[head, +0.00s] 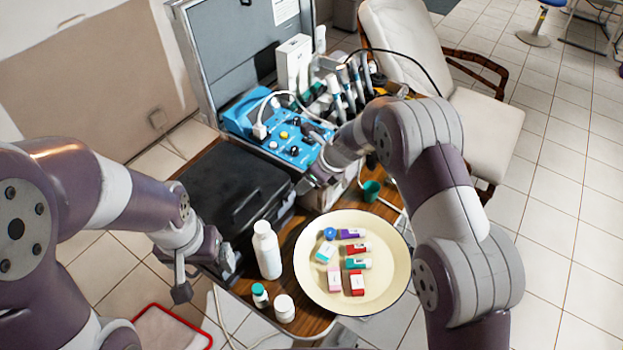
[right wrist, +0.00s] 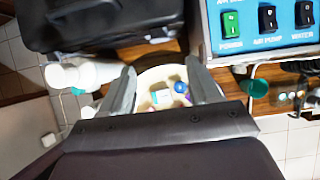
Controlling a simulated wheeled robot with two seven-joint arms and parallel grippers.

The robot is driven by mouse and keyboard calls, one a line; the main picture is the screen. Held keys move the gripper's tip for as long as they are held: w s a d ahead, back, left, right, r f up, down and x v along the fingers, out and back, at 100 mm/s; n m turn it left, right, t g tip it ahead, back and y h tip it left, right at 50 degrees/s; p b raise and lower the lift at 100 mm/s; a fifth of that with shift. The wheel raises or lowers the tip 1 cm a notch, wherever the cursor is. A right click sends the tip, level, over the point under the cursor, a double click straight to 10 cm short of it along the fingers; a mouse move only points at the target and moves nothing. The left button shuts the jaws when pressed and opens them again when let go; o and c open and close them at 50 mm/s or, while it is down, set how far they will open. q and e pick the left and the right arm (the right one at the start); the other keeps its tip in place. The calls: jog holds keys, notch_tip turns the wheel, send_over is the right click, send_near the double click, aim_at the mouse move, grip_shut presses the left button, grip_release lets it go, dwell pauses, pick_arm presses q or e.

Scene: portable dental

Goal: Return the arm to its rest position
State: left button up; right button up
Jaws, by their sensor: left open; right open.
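My right arm comes in from the right in the head view and reaches over the dental unit. Its gripper (head: 312,184) is partly hidden by its own wrist, just in front of the blue control panel (head: 285,140). In the right wrist view the gripper (right wrist: 163,88) has its two fingers apart, with nothing between them; the cream bowl (right wrist: 152,78) shows below, beyond them. My left gripper (head: 203,274) is open and empty at the left, beside the table's edge, left of the white bottle (head: 267,250).
The cream bowl, also in the head view (head: 310,290), holds several small coloured packs. Two small jars (head: 284,308) stand by the bottle. A black case (head: 232,188) lies left of the panel. A green cup (head: 371,191) and a chair (head: 480,130) are at the right.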

jog(key=shift+s+d+r, duration=0.15)
jog(key=shift+d+r, duration=0.1)
jog(key=shift+r, duration=0.25)
jog(key=s+d+r+m+h, duration=0.1)
jog(key=s+d+m+h, duration=0.35)
jog(key=m, duration=1.25)
jog(key=s+d+r+m+h, duration=0.15)
jog(key=s+d+m, duration=0.65)
jog(key=m, duration=0.9)
jog(key=s+d+r+m+g, duration=0.1)
jog(key=s+r+m, duration=0.1)
jog(key=s+m, duration=0.4)
jog(key=s+d+r+m+g+y, duration=0.1)
jog(key=s+d+r+m, duration=0.1)
jog(key=s+m, duration=0.4)
jog(key=shift+s+d+r+m, duration=0.25)
jog(key=shift+s+r+m, duration=0.05)
jog(key=shift+s+r, duration=0.65)
